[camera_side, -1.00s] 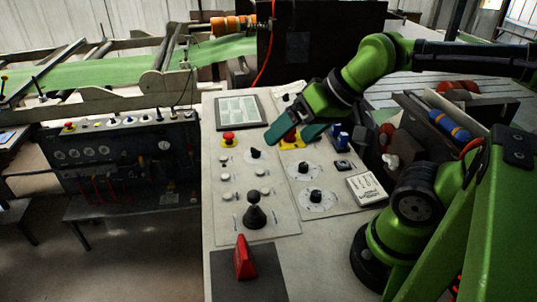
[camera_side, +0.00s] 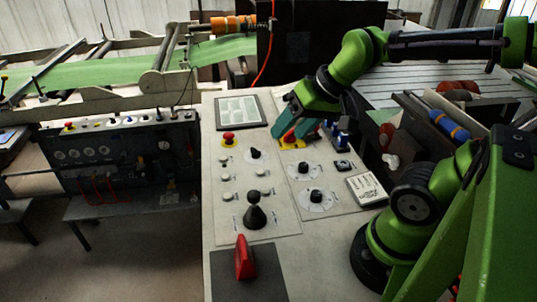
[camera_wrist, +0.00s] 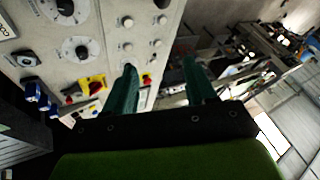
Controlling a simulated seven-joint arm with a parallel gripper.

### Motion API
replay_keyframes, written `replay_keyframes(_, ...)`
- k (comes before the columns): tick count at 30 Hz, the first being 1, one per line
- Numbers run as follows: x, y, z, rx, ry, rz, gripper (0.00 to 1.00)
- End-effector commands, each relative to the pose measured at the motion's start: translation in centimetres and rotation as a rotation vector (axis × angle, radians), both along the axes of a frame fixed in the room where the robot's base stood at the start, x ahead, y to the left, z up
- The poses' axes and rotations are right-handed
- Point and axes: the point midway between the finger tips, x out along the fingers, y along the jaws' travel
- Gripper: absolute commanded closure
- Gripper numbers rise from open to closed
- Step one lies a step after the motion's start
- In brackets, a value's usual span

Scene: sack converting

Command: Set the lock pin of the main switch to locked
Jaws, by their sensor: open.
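The main switch (camera_side: 292,142), a red handle on a yellow plate, sits on the upper right part of the grey control panel. In the side view my gripper (camera_side: 294,132) is over it, its teal fingers pointing down and partly hiding it. In the wrist view the main switch (camera_wrist: 93,84) lies left of both fingers, not between them. My gripper (camera_wrist: 158,66) is open and empty. I cannot make out the lock pin or its position.
Blue parts (camera_side: 341,138) stand just right of the main switch. A red emergency button (camera_side: 228,139) is to its left, with black knobs (camera_side: 316,196) below. A black lever (camera_side: 255,212) and a red handle (camera_side: 244,258) rise nearer the front.

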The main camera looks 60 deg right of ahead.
Motion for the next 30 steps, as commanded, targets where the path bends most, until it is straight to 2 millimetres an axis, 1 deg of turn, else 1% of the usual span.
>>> replay_keyframes(1, 1.5, -1.8, -0.1, 0.014, 0.042, -0.059, 0.51)
replay_keyframes(2, 2.3, -2.9, -0.1, 0.024, 0.066, -0.094, 0.51)
replay_keyframes(3, 3.5, -4.6, 0.0, 0.037, 0.098, -0.145, 0.51)
replay_keyframes(5, 5.0, -7.3, -0.1, 0.059, 0.146, -0.224, 0.51)
replay_keyframes(6, 5.9, -9.2, -0.2, 0.071, 0.178, -0.278, 0.51)
replay_keyframes(8, 7.1, -12.3, -0.5, 0.089, 0.226, -0.362, 0.51)
replay_keyframes(9, 7.8, -14.5, -0.8, 0.100, 0.259, -0.420, 0.51)
replay_keyframes(11, 8.5, -17.8, -1.4, 0.115, 0.309, -0.509, 0.51)
replay_keyframes(12, 8.9, -20.1, -1.8, 0.122, 0.342, -0.568, 0.51)
replay_keyframes(14, 9.3, -23.5, -2.5, 0.132, 0.391, -0.660, 0.51)
replay_keyframes(15, 9.4, -25.7, -3.0, 0.136, 0.423, -0.719, 0.51)
replay_keyframes(18, 9.3, -30.5, -4.0, 0.142, 0.493, -0.859, 0.51)
replay_keyframes(19, 9.2, -31.7, -4.2, 0.142, 0.511, -0.897, 0.51)
replay_keyframes(21, 9.2, -33.8, -4.3, 0.142, 0.540, -0.968, 0.51)
replay_keyframes(23, 9.4, -34.7, -3.9, 0.145, 0.552, -1.009, 0.51)
replay_keyframes(25, 9.8, -34.9, -2.9, 0.151, 0.549, -1.040, 0.51)
replay_keyframes(27, 9.9, -34.7, -2.1, 0.166, 0.550, -1.059, 0.51)
replay_keyframes(30, 9.8, -34.3, -2.7, 0.185, 0.566, -1.071, 0.51)
